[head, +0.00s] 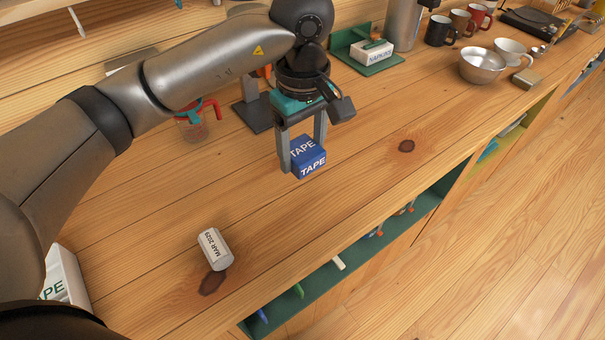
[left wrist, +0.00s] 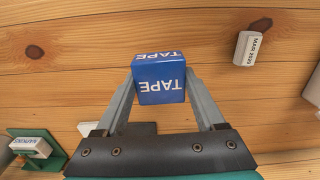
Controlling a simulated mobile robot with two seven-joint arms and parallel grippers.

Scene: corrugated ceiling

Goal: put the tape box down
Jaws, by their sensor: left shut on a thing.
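The tape box (head: 309,158) is a small blue box with white TAPE lettering. My left gripper (head: 302,150) points down and is shut on it, one finger on each side. In the left wrist view the tape box (left wrist: 160,80) sits between the two fingertips (left wrist: 160,85). The box is over the wooden counter (head: 380,190); I cannot tell whether its underside touches the wood. My right gripper is not in view.
A red-handled jug (head: 195,122) stands behind left. A napkin box (head: 371,51), mugs (head: 440,30) and a metal bowl (head: 481,66) are farther back. Counter right of the box is clear up to its front edge.

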